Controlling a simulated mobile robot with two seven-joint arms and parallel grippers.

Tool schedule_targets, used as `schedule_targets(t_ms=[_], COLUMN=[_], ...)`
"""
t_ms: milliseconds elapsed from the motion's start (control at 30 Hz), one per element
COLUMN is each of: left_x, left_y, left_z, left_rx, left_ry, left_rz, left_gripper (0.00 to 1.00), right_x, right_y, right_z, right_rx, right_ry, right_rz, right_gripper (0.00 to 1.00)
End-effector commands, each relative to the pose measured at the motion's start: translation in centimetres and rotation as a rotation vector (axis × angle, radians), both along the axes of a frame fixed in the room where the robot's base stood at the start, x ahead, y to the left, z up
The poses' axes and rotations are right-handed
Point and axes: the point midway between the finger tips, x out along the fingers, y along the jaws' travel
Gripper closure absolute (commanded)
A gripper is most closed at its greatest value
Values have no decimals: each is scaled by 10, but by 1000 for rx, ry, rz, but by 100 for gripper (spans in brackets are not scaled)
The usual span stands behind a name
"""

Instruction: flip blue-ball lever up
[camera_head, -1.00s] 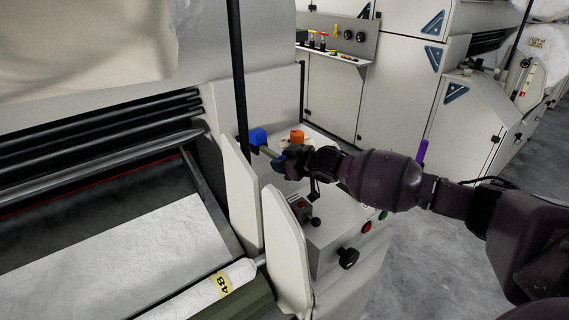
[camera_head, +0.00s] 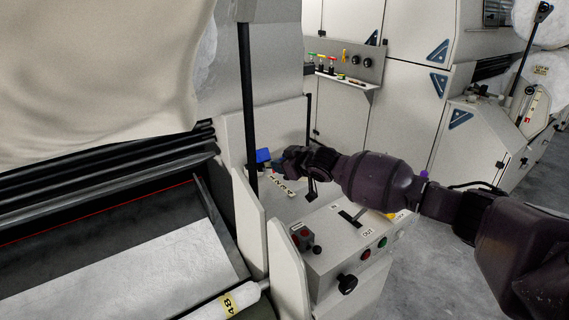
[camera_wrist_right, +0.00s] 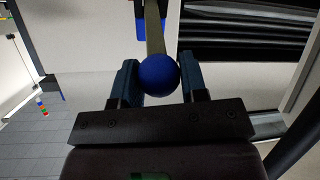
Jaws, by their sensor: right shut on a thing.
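The blue ball (camera_wrist_right: 158,75) is the knob at the end of a flat, tan-grey lever (camera_wrist_right: 154,32). In the wrist view it sits between the two fingers of my right gripper (camera_wrist_right: 159,82), which is shut on it. The lever runs away from the ball towards a blue block (camera_head: 263,155) on the machine's side. My left gripper is not in view.
Below my right arm is a control box (camera_head: 345,240) with a slot, red and green buttons and a black knob (camera_head: 347,284). A thin black post (camera_head: 248,100) stands just left of the blue block. A roll with a yellow label (camera_head: 228,302) lies at the front. Grey floor (camera_head: 425,260) is open at right.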

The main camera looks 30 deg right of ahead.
Motion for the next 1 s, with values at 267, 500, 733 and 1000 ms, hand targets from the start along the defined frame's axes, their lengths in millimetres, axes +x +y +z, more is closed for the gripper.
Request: schedule_targets(t_ms=[267, 500, 733, 1000], left_x=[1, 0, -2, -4], left_y=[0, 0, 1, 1], left_z=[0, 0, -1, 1], left_rx=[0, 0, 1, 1], left_ry=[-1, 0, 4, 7], left_rz=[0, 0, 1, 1], left_gripper=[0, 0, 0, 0], right_x=[2, 1, 0, -24], right_y=[-2, -1, -1, -8], right_z=[5, 3, 2, 11], right_rx=[0, 0, 0, 0], right_ry=[-10, -6, -2, -2], right_rz=[-2, -1, -1, -1], right_gripper=[100, 36, 36, 36])
